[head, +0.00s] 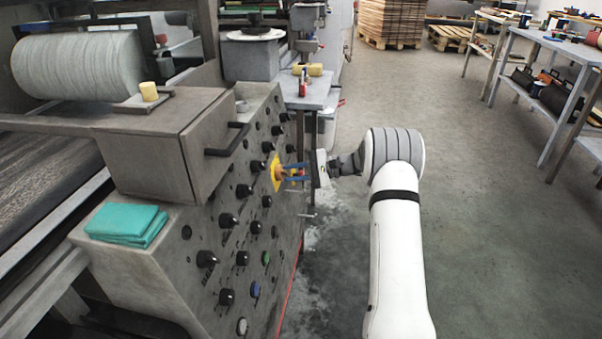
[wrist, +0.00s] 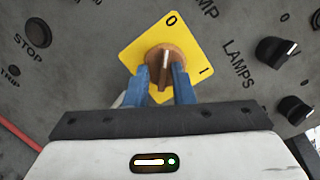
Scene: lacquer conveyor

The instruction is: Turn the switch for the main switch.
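The main switch is a round orange-brown knob (wrist: 164,57) with a raised grip bar on a yellow square plate (wrist: 137,50), marked 0 at the top and I at the right.
Several black knobs and buttons cover the sloping grey panel (head: 205,285), including a lamps knob (wrist: 274,48) and a stop button (wrist: 38,33). A drawer-like box with a dark handle (head: 228,139) juts out above. Open floor (head: 480,230) lies to the right.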

